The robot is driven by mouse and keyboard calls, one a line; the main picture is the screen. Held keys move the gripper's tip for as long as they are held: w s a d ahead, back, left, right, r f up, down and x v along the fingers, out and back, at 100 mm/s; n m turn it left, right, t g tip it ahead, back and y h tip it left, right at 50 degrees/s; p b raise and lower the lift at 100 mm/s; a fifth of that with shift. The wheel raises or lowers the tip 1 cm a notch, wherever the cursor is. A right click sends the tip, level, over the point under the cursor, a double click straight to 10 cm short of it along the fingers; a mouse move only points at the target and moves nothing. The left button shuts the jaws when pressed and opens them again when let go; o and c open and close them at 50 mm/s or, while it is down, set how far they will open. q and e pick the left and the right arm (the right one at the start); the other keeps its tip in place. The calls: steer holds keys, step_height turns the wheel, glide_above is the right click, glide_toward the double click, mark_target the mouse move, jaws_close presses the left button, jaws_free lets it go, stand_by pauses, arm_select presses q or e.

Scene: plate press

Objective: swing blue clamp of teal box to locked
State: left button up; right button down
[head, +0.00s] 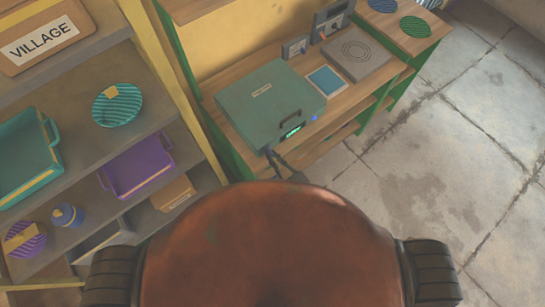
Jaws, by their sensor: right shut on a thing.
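The teal box (262,98) sits on a wooden workbench with its lid down. A dark handle (291,115) and a small lit green display (291,132) are on its front. A small blue clamp (313,118) shows at the right end of the front, turned outward. My right gripper (270,152) is at the left end of the front, shut on a small blue part there, seemingly the other clamp, which it mostly hides. My left gripper is out of view.
The workbench (222,117) also bears a tablet with a blue screen (326,80), a grey plate with rings (355,53) and small grey devices (333,20). A shelf (85,160) on the left holds trays and round items. The floor (430,150) at right is clear.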

steer(key=shift+s+f, duration=0.2)
steer(key=shift+f, duration=0.1)
steer(key=c, duration=2.4)
jaws_free()
steer(key=o, duration=0.4)
steer(key=shift+w+r, duration=0.1)
steer(key=shift+r, duration=0.05)
steer(key=v, duration=1.2)
